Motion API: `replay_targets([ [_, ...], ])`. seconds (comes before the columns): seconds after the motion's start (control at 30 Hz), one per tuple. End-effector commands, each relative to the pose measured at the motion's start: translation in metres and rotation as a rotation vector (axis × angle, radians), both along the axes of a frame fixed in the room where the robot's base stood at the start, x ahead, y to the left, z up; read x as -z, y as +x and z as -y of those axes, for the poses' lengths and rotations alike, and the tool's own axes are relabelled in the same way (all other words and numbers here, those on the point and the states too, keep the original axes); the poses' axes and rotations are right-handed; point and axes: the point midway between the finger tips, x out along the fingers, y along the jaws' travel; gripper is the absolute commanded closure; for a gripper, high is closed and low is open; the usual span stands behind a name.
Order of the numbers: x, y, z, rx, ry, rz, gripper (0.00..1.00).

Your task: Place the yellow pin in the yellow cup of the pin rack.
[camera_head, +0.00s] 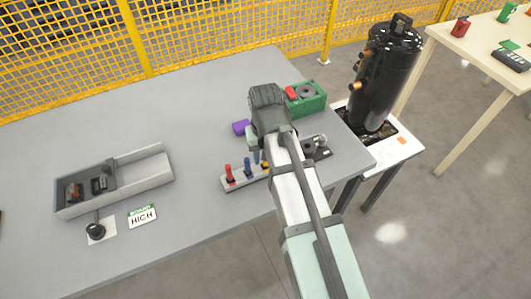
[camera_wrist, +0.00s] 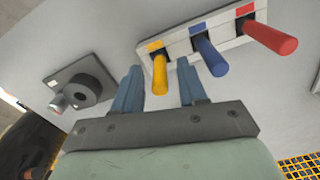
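The pin rack (camera_head: 234,185) is a pale bar on the grey table, partly hidden by my arm in the head view. In the wrist view the rack (camera_wrist: 178,43) holds a red pin (camera_wrist: 272,38), a blue pin (camera_wrist: 210,56) and the yellow pin (camera_wrist: 160,74). The yellow pin stands at the yellow-marked place (camera_wrist: 154,46) at the rack's end, which hides its foot and the cup. My gripper (camera_wrist: 160,88) is open, its two blue-grey fingers apart with clear gaps on both sides of the yellow pin. Neither finger visibly touches it.
A dark round part on a grey plate (camera_wrist: 80,86) lies beside the rack. A purple cylinder (camera_head: 241,127) and a green box (camera_head: 307,103) stand behind. A grey tray (camera_head: 148,172) and a HIGH card (camera_head: 142,216) are at left. A black compressor (camera_head: 386,75) stands right.

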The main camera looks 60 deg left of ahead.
Motion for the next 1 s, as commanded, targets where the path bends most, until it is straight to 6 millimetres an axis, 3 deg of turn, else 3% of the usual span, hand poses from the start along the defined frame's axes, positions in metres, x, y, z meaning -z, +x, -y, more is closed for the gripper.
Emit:
replay_targets([
  [0.37,-0.007,0.000,0.000,0.000,0.001,0.000,0.58],
  [1.0,-0.097,0.000,-0.001,0.000,0.002,0.000,0.58],
])
